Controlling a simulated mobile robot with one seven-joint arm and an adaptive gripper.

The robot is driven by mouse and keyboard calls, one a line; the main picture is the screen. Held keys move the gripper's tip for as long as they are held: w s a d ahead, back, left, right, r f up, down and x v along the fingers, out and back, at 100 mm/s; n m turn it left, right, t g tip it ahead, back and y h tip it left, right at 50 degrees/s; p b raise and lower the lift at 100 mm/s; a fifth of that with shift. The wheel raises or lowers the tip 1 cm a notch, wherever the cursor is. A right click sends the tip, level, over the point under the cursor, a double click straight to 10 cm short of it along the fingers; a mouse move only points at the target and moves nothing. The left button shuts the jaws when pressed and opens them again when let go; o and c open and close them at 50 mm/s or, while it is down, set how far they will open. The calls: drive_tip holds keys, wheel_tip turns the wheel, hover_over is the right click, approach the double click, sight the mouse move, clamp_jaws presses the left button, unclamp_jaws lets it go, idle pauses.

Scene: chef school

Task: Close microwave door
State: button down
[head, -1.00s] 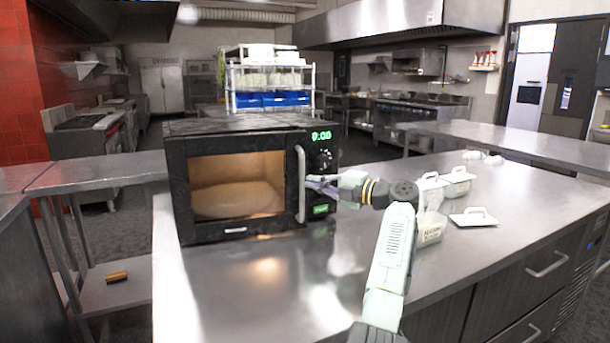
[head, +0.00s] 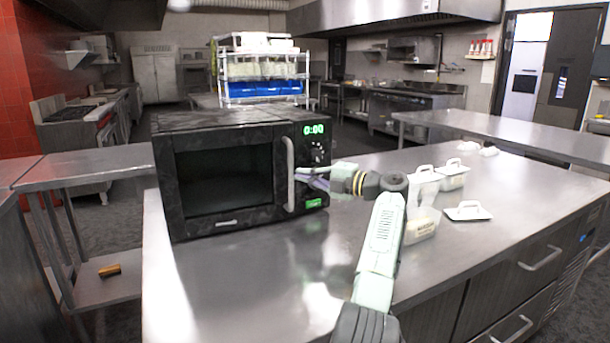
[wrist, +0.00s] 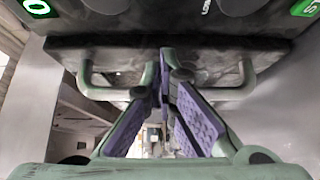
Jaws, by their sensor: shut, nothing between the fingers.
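The black microwave (head: 235,122) stands on the steel counter. Its door (head: 222,180) looks flush with the front, and its window is dark. The display (head: 313,129) reads 0:00. The vertical metal handle (head: 290,175) is on the door's right side; it also shows as a bar across the wrist view (wrist: 100,92). My gripper (head: 303,177) is at the handle's right side, below the control knob. Its purple-padded fingers (wrist: 164,62) are together with nothing between them. I cannot tell whether the fingertips touch the handle or door.
The counter (head: 270,280) in front of the microwave is clear. A wire rack (head: 262,78) stands behind.

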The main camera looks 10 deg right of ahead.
drive_tip(key=v, duration=1.2)
